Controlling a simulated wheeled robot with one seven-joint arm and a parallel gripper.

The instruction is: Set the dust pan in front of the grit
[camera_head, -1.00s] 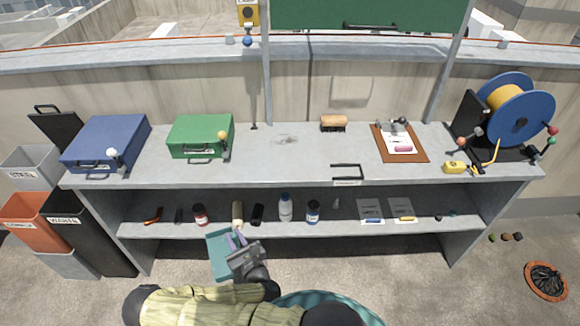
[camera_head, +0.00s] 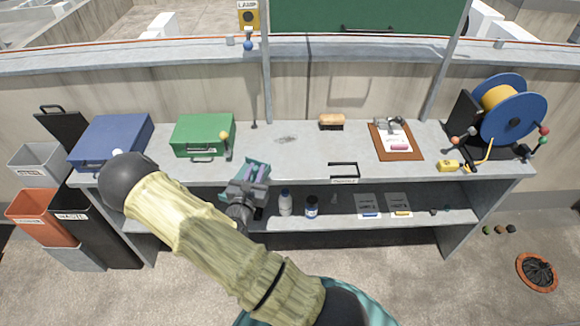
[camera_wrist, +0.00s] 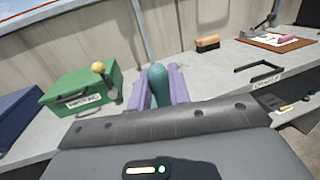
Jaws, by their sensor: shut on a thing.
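The teal dust pan (camera_head: 257,168) is held in my gripper (camera_head: 250,186) at the front edge of the bench top, just right of the green case. In the wrist view its rounded teal handle (camera_wrist: 158,84) stands between the purple fingers of my gripper (camera_wrist: 160,88); the fingers are shut on it. My gripper and arm partly hide the pan in the head view. The grit (camera_head: 286,139) is a small grey smudge on the bench top, behind and to the right of the pan. The bench top between them is bare.
A green case (camera_head: 203,133) with a yellow-knobbed lever stands left of the pan. A wooden brush (camera_head: 331,121) lies behind and right of the grit. A black handle (camera_head: 344,169) sits at the front edge.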

